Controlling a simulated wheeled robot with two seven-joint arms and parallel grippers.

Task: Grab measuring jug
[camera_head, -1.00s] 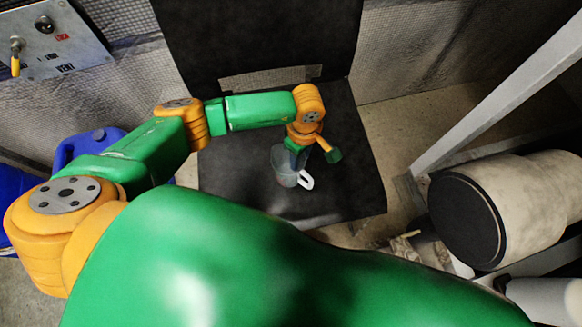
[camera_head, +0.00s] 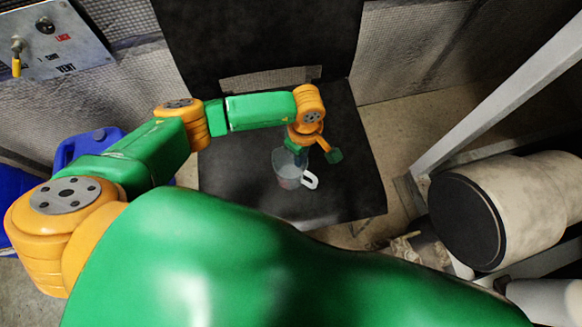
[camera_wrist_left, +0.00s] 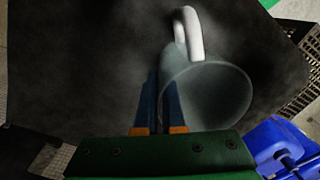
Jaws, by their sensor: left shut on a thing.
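The measuring jug (camera_head: 288,173) is a clear grey cup with a white handle, upright over the black seat-like panel in the head view. I cannot tell whether its base touches the panel. My left gripper (camera_head: 299,155) reaches down to the jug's rim from the far side. In the left wrist view, the two blue fingers of the gripper (camera_wrist_left: 167,88) are close together at the left edge of the jug (camera_wrist_left: 215,98), shut on its wall, with the handle pointing away. My right gripper is not in view.
The black panel (camera_head: 235,190) has free room around the jug. A blue container (camera_head: 85,146) stands at left, below a control panel (camera_head: 60,40). A pale cylinder with a black end (camera_head: 466,222) and a grey frame post (camera_head: 490,95) stand at right.

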